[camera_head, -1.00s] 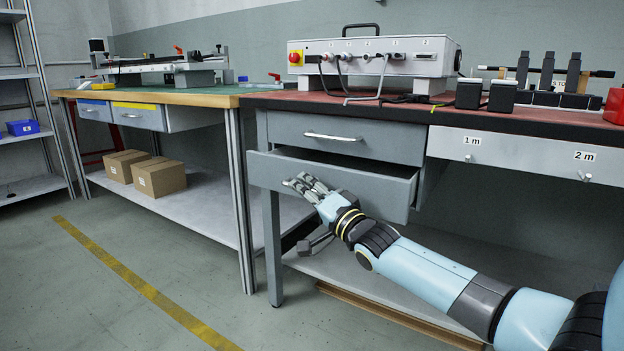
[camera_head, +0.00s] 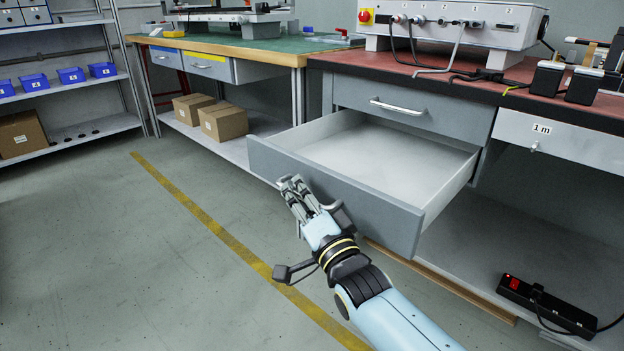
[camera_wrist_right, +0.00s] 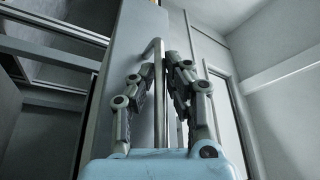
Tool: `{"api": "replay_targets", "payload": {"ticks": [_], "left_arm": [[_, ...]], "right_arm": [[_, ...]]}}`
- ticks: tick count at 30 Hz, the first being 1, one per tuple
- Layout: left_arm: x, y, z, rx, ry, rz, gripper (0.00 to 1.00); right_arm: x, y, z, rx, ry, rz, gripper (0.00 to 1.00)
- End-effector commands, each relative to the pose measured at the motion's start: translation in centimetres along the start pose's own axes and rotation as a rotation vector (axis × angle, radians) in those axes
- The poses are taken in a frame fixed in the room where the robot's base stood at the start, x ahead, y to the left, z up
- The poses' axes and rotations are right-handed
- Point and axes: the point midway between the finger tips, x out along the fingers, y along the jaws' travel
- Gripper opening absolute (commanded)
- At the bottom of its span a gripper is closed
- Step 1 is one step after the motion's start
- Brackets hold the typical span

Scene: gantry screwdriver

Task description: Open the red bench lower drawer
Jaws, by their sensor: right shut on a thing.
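The red bench (camera_head: 430,83) has a dark red top. Its lower drawer (camera_head: 390,157) is pulled well out and looks empty inside, with a grey front panel. My right gripper (camera_head: 290,184) is shut on the drawer's handle at the front panel. The right wrist view shows its fingers closed around the metal bar handle (camera_wrist_right: 158,85), beside the panel (camera_wrist_right: 130,75). The fingers hide most of the handle in the head view. The upper drawer (camera_head: 410,112) with its silver handle is closed. My left gripper is not in view.
Open floor (camera_head: 130,270) with a yellow line lies in front and left. A green-topped bench (camera_head: 265,47) stands to the left, with cardboard boxes (camera_head: 223,120) on its lower shelf. A black power strip (camera_head: 545,305) lies at lower right.

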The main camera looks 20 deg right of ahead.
Motion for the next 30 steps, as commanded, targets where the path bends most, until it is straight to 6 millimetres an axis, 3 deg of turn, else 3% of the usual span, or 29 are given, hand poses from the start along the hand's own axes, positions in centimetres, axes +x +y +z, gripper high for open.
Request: {"api": "replay_targets", "payload": {"ticks": [12,13,18,26,30], "left_arm": [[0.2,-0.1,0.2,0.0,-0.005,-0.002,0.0],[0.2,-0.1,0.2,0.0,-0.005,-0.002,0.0],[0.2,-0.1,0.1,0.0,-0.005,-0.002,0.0],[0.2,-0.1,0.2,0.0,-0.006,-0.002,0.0],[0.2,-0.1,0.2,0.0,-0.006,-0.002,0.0]], "right_arm": [[-0.3,0.0,0.4,0.001,-0.002,0.003,0.0],[-0.3,0.0,0.4,0.0,-0.002,0.003,0.13],[-0.2,-0.1,0.4,0.0,-0.001,0.002,0.34],[-0.3,-0.1,0.3,0.0,-0.001,0.001,0.34],[-1.5,-0.1,0.4,0.0,-0.001,0.002,0.34]]}}
